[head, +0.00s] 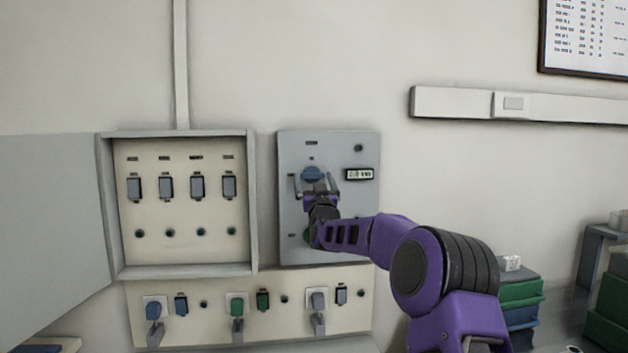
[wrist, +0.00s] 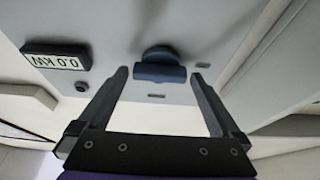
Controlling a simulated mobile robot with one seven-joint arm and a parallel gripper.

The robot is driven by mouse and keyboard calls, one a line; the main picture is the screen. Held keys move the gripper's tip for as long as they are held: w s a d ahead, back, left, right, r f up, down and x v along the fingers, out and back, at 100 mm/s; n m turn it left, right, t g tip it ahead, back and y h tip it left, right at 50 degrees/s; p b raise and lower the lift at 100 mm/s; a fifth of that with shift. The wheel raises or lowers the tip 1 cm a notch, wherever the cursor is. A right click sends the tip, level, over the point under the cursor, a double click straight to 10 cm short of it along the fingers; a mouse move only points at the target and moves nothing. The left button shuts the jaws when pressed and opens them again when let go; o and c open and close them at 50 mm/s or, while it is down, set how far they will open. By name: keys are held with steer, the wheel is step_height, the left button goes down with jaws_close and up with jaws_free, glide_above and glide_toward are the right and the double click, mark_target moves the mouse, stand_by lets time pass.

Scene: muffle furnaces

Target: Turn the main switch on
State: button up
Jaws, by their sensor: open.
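The main switch is a blue rotary knob (head: 312,174) on the upper middle of a grey panel (head: 345,222) on the wall. It also shows in the wrist view as a blue knob with a raised handle (wrist: 158,72). My gripper (head: 316,187) is in front of the panel at the knob. In the wrist view my gripper (wrist: 159,80) is open, with one finger on each side of the knob and a gap to both. My arm hides the lower part of the panel.
A small display (wrist: 55,60) reading 0.0 kW is beside the knob. An open breaker box (head: 185,255) with several switches is to the left, its door (head: 50,230) swung out. A socket strip (head: 345,325) runs below. Stacked trays (head: 520,292) stand at right.

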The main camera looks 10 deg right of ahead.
steer(key=shift+c, duration=0.2)
steer(key=c, duration=1.1)
